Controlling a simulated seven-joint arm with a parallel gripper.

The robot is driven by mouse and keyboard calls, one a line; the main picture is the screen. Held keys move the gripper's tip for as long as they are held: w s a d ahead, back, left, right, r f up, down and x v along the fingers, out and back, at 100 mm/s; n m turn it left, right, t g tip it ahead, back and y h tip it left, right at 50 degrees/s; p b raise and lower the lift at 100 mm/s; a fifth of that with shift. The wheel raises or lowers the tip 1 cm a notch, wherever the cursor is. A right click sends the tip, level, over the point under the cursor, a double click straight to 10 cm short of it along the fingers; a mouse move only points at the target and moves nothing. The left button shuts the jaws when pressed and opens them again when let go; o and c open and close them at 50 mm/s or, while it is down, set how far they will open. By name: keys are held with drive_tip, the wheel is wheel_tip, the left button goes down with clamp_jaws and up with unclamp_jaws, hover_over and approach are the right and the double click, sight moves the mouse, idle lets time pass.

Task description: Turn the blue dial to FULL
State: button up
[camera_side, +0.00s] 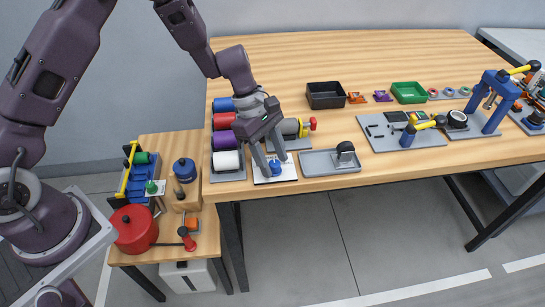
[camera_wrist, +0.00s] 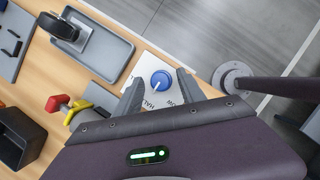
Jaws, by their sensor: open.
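The blue dial (camera_side: 276,170) sits on a white plate (camera_side: 262,180) near the table's front edge. In the wrist view the dial (camera_wrist: 161,81) shows a white pointer line aimed down and left, roughly toward lettering that looks like HALF on the plate (camera_wrist: 147,97). Other lettering, partly hidden by my gripper, seems to read LOW; I cannot make out FULL. My gripper (camera_wrist: 160,80) is open, pointing down over the plate, with one finger on each side of the dial. Gaps show beside the dial in the wrist view; I cannot tell how deep the fingertips reach.
A grey tray with a black-wheeled part (camera_side: 345,153) stands right of the plate. A rack of coloured rolls (camera_side: 226,161) stands close on the left. A yellow and red valve (camera_side: 307,127) is behind. Black (camera_side: 326,97) and green (camera_side: 408,94) bins are farther back.

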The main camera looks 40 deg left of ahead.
clamp_jaws()
drive_tip(key=shift+m, duration=0.3)
drive_tip(key=m+g, duration=0.1)
drive_tip(key=m, duration=0.1)
drive_tip(key=m+g, duration=0.1)
drive_tip(key=m, duration=0.2)
drive_tip(key=shift+w+m+y, duration=0.2)
drive_tip(key=shift+m+y, duration=0.1)
drive_tip(key=m+g, duration=0.1)
drive_tip(key=m, duration=0.1)
drive_tip(key=m+g+y, duration=0.1)
drive_tip(key=m, duration=0.2)
drive_tip(key=shift+d+m, duration=0.15)
drive_tip(key=shift+m, duration=0.15)
drive_tip(key=shift+y, duration=0.3)
unclamp_jaws()
drive_tip(key=v, duration=0.7)
